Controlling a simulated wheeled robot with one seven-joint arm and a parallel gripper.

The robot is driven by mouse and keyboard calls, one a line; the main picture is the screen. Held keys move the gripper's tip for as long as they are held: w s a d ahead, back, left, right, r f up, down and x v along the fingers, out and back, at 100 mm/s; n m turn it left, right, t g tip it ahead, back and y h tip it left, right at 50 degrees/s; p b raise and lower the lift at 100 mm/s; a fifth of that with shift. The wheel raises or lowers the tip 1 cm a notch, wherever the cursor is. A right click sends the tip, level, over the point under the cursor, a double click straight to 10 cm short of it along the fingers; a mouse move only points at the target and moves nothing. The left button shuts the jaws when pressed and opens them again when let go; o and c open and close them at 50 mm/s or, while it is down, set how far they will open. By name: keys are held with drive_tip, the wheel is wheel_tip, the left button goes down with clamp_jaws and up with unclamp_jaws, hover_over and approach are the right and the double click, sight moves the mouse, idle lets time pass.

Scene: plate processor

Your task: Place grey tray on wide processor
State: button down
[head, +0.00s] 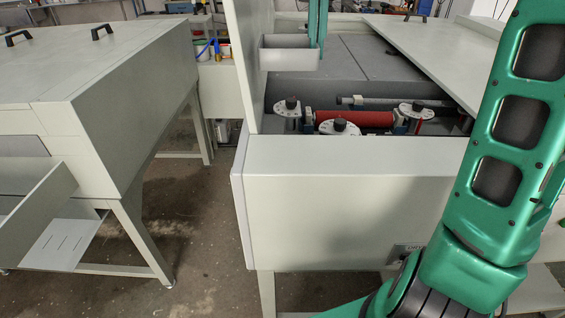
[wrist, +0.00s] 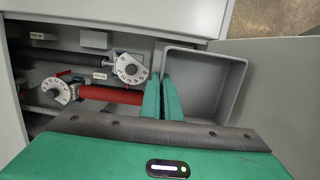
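The grey tray (head: 289,54) is an open, shallow rectangular box. It appears level and raised above the open top of the pale grey machine (head: 350,190) with the red roller. In the wrist view the tray (wrist: 225,82) lies right of the fingers. My gripper (head: 318,42) points down at the tray's right end in the head view. Its green fingers (wrist: 162,98) are close together, one on each side of a tray wall, shut on it. The frames do not settle which machine is the wide processor.
Inside the machine are a red roller (head: 354,120) and white numbered dials (head: 288,107). An upright panel (head: 247,65) stands at its left. A flat cover (head: 440,50) lies at the right. Another pale machine (head: 90,90) stands left, with floor between them.

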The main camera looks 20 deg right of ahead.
drive_tip(key=f, duration=2.7)
drive_tip(key=shift+s+d+f, duration=0.15)
drive_tip(key=shift+d+f, duration=0.05)
drive_tip(key=shift+f, duration=0.2)
drive_tip(key=c, duration=2.3)
unclamp_jaws()
wheel_tip(320, 180, up, 12)
drive_tip(key=w, duration=0.1)
drive_tip(key=shift+w+d, duration=0.25)
drive_tip(key=shift+w, duration=0.1)
